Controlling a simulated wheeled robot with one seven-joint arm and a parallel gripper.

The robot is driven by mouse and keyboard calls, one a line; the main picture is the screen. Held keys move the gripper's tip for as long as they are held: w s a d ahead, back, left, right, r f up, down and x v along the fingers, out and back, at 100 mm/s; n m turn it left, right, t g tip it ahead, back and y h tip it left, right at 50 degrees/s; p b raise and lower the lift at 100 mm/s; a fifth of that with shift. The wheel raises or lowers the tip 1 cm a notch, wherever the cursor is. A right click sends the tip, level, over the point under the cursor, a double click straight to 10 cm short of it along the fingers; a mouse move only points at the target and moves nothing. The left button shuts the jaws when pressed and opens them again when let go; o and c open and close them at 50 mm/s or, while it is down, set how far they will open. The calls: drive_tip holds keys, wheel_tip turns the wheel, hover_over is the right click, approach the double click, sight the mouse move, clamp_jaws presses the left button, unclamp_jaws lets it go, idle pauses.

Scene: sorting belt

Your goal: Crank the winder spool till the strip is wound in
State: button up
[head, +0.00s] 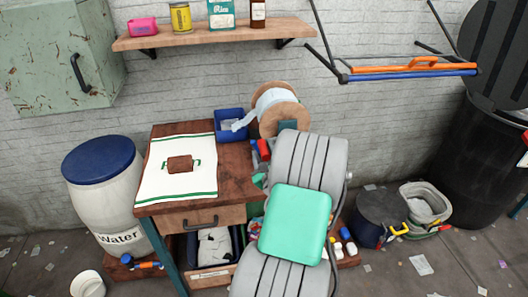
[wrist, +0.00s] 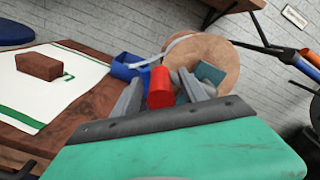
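The winder spool (head: 290,113) has round wooden flanges and stands at the back right of the wooden bench; it also shows in the wrist view (wrist: 222,52). A pale strip (head: 243,121) runs from its wound core down to a blue bin (head: 229,131). A teal block (wrist: 209,73) shows against the spool's face. A red grip (wrist: 160,90) stands between the two grey fingers of my gripper (wrist: 161,78), in front of the spool. I cannot tell whether the fingers press on it.
A cloth with a brown block (head: 180,164) lies on the bench (head: 233,186). A shelf (head: 214,34) and an orange-and-blue bar (head: 415,70) are above. A water barrel (head: 104,192) stands left, a dark bin (head: 488,140) right.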

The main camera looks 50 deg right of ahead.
drive_tip(key=shift+s+a+f, duration=0.1)
drive_tip(key=shift+s+a, duration=0.05)
drive_tip(key=shift+s, duration=0.15)
drive_tip(key=b+v, duration=0.2)
drive_tip(key=v, duration=0.5)
drive_tip(key=shift+b, duration=0.35)
drive_tip(key=shift+a, duration=0.15)
